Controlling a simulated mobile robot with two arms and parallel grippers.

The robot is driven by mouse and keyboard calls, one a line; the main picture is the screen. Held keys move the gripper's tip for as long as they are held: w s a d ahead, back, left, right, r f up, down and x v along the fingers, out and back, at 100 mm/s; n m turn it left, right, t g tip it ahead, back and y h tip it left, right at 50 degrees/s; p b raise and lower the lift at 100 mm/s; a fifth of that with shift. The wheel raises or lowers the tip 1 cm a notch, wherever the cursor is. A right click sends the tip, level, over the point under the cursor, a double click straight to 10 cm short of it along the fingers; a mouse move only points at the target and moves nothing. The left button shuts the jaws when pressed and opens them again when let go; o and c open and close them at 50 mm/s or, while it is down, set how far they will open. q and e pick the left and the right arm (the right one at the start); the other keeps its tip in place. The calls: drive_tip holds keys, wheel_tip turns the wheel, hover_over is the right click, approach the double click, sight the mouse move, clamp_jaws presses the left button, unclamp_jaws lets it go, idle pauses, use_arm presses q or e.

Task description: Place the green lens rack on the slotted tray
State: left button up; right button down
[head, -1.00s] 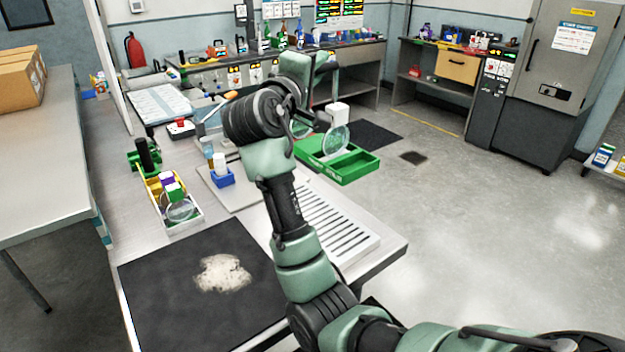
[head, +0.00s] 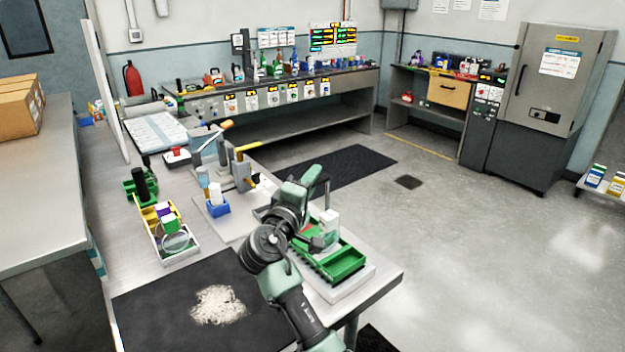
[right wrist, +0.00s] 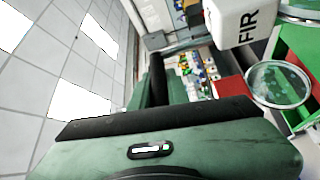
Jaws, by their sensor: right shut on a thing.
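The green lens rack (head: 345,262) is a long green tray with compartments. In the head view it lies over the white slotted tray (head: 352,288), whose slots it largely covers. I cannot tell whether it rests on the tray or is just above it. My right gripper (head: 318,242) is shut on the green lens rack; its fingertips are mostly hidden. In the right wrist view the rack (right wrist: 298,45) shows at the right edge, with a white block (right wrist: 236,22) and a round clear lens (right wrist: 278,85) close by. My left gripper is not in view.
A white bin with colored blocks and a lens (head: 175,243) stands left. A blue holder with bottles (head: 217,207) and a clamp stand (head: 240,172) stand behind the arm. A dark mat with a pale patch (head: 218,305) lies in front. The table's right edge is close to the tray.

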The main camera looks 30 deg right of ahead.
drive_tip(key=shift+f, duration=0.15)
drive_tip(key=shift+f, duration=0.15)
drive_tip(key=c, duration=1.4)
unclamp_jaws()
drive_tip(key=shift+o, duration=0.2)
